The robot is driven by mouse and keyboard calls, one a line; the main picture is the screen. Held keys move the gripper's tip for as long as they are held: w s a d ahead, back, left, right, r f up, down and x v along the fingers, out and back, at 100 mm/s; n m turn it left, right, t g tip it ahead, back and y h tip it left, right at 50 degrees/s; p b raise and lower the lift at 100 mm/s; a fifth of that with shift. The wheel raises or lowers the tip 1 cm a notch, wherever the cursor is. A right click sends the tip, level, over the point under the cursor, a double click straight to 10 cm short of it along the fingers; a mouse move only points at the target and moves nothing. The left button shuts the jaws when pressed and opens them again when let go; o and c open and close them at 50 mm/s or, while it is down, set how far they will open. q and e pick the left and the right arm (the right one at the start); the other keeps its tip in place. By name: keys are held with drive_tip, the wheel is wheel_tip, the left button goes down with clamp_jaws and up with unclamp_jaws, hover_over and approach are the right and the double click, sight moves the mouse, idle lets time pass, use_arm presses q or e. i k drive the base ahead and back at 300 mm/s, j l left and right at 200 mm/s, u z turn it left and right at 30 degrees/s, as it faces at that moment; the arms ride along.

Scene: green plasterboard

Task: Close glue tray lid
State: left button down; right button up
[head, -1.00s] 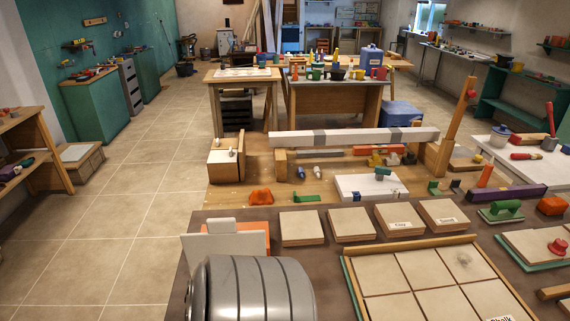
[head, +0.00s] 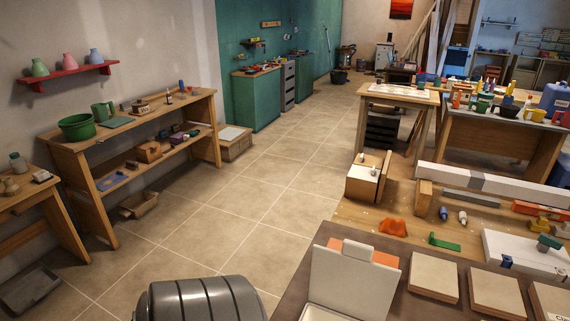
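A pale tray (head: 318,314) stands at the near left corner of the brown worktop, cut by the bottom edge of the head view. The lid is open. I take this to be the glue tray; no label on it shows. Neither of my grippers is in view.
An orange thing (head: 366,252) is behind the lid. Pale square tiles (head: 433,277) lie to its right on the worktop (head: 405,303). A wooden bench (head: 395,215) adjoins behind. Wooden shelves (head: 150,110) stand left, with open tiled floor (head: 225,220) between.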

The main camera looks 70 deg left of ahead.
sight(347, 281)
drive_tip(key=u, duration=1.5)
